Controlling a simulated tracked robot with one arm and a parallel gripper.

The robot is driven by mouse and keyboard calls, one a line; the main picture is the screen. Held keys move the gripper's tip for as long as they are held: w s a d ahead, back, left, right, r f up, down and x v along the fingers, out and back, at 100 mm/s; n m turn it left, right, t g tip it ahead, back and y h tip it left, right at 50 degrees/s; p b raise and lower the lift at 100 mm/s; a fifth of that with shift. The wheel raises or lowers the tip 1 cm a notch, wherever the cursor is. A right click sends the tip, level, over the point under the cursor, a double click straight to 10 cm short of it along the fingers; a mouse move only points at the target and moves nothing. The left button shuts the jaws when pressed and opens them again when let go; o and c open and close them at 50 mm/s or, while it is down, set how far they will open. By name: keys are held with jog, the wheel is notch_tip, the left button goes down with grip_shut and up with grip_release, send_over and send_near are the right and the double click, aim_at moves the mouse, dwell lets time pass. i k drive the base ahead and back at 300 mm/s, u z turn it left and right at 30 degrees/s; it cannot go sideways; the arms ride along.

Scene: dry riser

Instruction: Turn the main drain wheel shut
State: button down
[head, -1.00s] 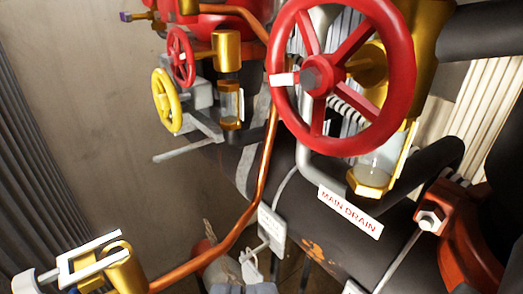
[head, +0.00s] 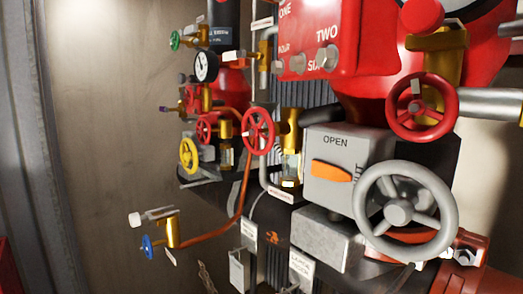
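The main drain wheel (head: 258,132) is a small red spoked handwheel near the middle of the head view. It faces me, on the left of a brass valve body (head: 290,130) with a sight glass below. A white label (head: 281,194) sits under the glass; its text is too small to read clearly now, but read MAIN DRAIN in the earlier frame. The wheel's rim looks clear of contact. My gripper does not show in this view. How far the wheel is turned cannot be told.
Smaller red and yellow (head: 188,154) wheels and a copper pipe (head: 243,185) lie left. The wall at far left is bare.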

aim_at(256, 132)
jog(key=z, duration=0.85)
jog(key=k, duration=1.05)
jog(key=u, duration=0.6)
jog(key=i, duration=1.65)
jog(key=z, duration=0.05)
